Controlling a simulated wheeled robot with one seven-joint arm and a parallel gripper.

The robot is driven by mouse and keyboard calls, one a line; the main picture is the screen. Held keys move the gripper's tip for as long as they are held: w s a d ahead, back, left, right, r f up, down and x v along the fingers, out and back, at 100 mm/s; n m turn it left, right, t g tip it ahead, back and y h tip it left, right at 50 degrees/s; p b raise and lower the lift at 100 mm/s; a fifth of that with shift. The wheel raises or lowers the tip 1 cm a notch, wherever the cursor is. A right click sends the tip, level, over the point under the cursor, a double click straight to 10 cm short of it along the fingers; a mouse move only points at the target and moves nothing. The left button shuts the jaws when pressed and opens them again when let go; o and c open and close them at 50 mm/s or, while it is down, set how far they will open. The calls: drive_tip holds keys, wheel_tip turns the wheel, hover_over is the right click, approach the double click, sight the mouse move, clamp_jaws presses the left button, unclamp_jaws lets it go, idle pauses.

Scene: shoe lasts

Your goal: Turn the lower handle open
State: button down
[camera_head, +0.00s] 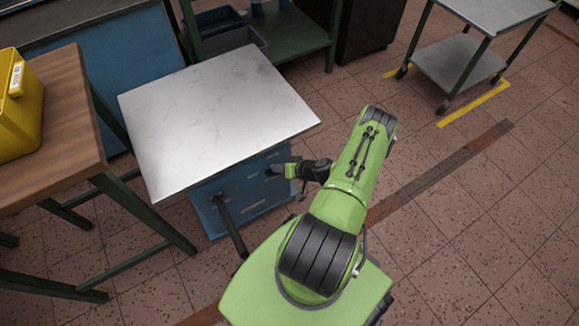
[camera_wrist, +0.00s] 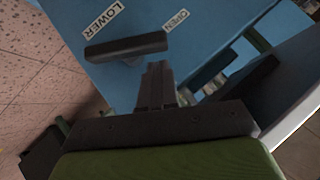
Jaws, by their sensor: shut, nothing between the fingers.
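The lower handle (camera_wrist: 125,47) is a black bar on a blue cabinet face (camera_wrist: 190,28), between a white "LOWER" label (camera_wrist: 103,20) and a white "OPEN" label (camera_wrist: 176,20). It lies nearly level in the wrist view, its right end near the "OPEN" label. My gripper (camera_wrist: 157,72) is shut and empty, its dark fingertips just below the handle's right half in the picture. I cannot tell whether they touch it. In the head view my gripper (camera_head: 274,170) is beside the blue cabinet (camera_head: 255,195), near the metal top's front edge; the handle cannot be made out there.
A metal top (camera_head: 215,115) covers the cabinet and overhangs my gripper's area. A wooden table (camera_head: 70,110) with a yellow bin (camera_head: 18,110) is at left. Tiled floor at right is clear up to a cart (camera_head: 460,65).

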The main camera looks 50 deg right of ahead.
sight(268, 176)
drive_tip(key=shift+w+a+f, duration=0.15)
drive_tip(key=shift+a+f, duration=0.3)
drive_tip(key=shift+f, duration=0.3)
drive_tip(key=shift+r, duration=0.1)
drive_tip(key=shift+a+h+p, duration=0.15)
drive_tip(key=shift+h+p, duration=0.15)
drive_tip(key=shift+p, duration=0.15)
drive_tip(key=shift+w+a+n+g+h+p, duration=0.1)
drive_tip(key=shift+a+n+g+h+p, duration=0.25)
drive_tip(key=shift+n+h+p, duration=0.35)
drive_tip(key=shift+a+f+p, duration=0.1)
drive_tip(key=shift+f+p, duration=0.1)
drive_tip(key=shift+p, duration=0.35)
drive_tip(key=shift+w+a+f+g+h+p, duration=0.2)
drive_tip(key=shift+a+g+h+p, duration=0.1)
drive_tip(key=shift+a+h, duration=0.15)
drive_tip(key=shift+w+a+f, duration=0.1)
drive_tip(key=shift+a+f, duration=0.2)
drive_tip(key=shift+f, duration=0.15)
drive_tip(key=shift+a, duration=0.1)
